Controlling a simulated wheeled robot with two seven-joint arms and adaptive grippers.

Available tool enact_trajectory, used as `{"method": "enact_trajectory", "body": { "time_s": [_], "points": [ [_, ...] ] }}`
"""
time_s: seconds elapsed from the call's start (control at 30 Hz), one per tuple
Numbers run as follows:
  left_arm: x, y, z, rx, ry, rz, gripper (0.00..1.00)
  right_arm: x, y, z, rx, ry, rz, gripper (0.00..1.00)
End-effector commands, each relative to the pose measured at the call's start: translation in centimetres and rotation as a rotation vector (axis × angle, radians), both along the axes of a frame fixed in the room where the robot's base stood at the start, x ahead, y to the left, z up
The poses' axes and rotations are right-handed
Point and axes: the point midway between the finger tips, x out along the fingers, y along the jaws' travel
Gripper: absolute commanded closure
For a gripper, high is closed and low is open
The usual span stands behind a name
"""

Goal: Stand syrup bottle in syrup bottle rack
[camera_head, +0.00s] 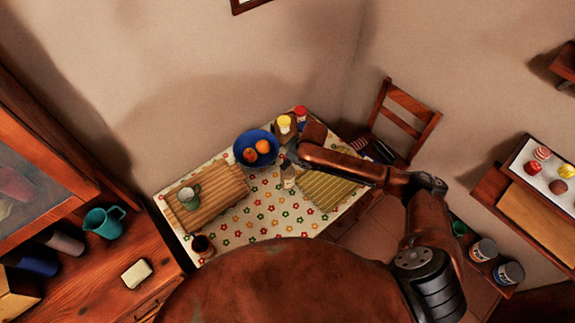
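A small pale bottle (289,178), likely the syrup bottle, is upright at the middle of the flowered table. My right arm reaches in from the right, and my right gripper (291,158) is right at the top of this bottle. The fingers are too small and too covered by the arm to tell whether they are shut on it. A brown wooden holder (279,131), likely the rack, stands at the far side of the table. A yellow-capped bottle (284,123) stands in it, and a red-capped one (300,113) is beside it, partly hidden. My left gripper is out of view.
A blue bowl (247,137) with orange fruit is left of the holder. A striped mat (327,192) lies right of the bottle. A chair (402,122) stands behind the table's right side.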

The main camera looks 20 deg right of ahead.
Motion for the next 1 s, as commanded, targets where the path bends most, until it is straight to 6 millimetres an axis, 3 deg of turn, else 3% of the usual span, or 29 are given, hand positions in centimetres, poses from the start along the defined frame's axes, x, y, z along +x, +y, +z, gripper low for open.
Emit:
{"method": "enact_trajectory", "body": {
  "time_s": [0.3, 0.73, 0.77, 1.0],
  "points": [
    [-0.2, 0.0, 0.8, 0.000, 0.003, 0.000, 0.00, 0.6, 0.1, -3.2, 0.000, -0.002, 0.001, 1.00],
    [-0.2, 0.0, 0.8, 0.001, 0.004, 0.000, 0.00, 0.6, 0.0, -3.9, 0.000, -0.002, 0.001, 1.00],
    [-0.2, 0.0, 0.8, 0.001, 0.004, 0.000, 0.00, 0.6, 0.0, -4.0, -0.001, -0.001, 0.000, 0.72],
    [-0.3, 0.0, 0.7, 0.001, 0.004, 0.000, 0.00, 0.6, 0.0, -4.0, -0.001, -0.001, 0.000, 0.56]
  ]
}}
